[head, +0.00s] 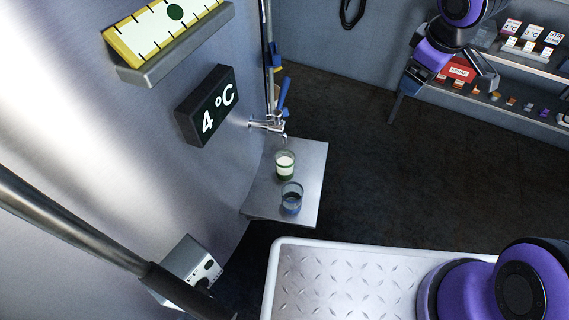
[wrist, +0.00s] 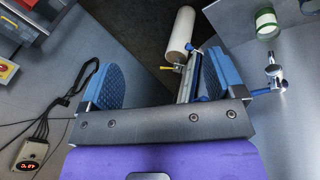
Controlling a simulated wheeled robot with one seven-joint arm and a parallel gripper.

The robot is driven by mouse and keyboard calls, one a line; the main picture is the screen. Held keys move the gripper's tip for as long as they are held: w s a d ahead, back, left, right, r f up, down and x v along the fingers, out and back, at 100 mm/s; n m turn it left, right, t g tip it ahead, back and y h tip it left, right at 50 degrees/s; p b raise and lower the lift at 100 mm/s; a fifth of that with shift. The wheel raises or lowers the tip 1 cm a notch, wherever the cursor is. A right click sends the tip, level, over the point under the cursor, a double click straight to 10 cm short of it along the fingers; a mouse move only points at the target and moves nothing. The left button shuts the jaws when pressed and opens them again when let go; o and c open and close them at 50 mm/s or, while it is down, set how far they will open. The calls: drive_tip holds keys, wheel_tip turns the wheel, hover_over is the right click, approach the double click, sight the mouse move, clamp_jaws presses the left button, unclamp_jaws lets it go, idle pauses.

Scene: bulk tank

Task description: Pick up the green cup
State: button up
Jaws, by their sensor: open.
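The green cup (head: 285,166) is a clear glass with a green base and pale contents. It stands upright on a small metal shelf (head: 310,179) fixed to the big steel tank, below the tap. In the wrist view the green cup (wrist: 267,24) shows near the top right corner, to the right of and beyond the fingers. My gripper (wrist: 163,78) is open with nothing between its two blue-padded fingers. In the head view it hangs at upper right, well apart from the cup, in front of the wall shelves.
A blue-based cup (head: 291,199) stands close to the green cup, nearer the shelf's front. A tap with a blue handle (head: 284,93) hangs just above them. A "4 °C" display (head: 207,104) juts from the tank. Wall shelves (head: 500,112) hold small items. Dark floor (head: 370,175) lies clear between.

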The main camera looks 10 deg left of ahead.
drive_tip(key=w+a+f+n+g+y, duration=0.25)
drive_tip(key=a+f+n, duration=0.25)
drive_tip(key=a+f, duration=0.65)
drive_tip(key=n+g+y, duration=0.2)
drive_tip(key=n+y, duration=0.2)
drive_tip(key=y, duration=0.1)
approach(288, 162)
drive_tip(key=shift+s+a+f+m+h, duration=0.15)
drive_tip(key=shift+s+a+f, duration=0.3)
drive_tip(key=shift+a, duration=0.2)
drive_tip(key=shift+s+a+f+m+h, duration=0.15)
drive_tip(key=shift+s+a+f, duration=0.2)
drive_tip(key=shift+s+a, duration=0.25)
drive_tip(key=x, duration=0.4)
drive_tip(key=shift+s+a+r, duration=0.1)
drive_tip(key=shift+s+a, duration=0.05)
drive_tip(key=shift+a, duration=0.25)
drive_tip(key=shift+a+f, duration=0.25)
drive_tip(key=shift+f, duration=0.2)
drive_tip(key=c, duration=1.2)
drive_tip(key=shift+o, duration=0.2)
drive_tip(key=shift+d+r, duration=0.1)
drive_tip(key=shift+r, duration=0.05)
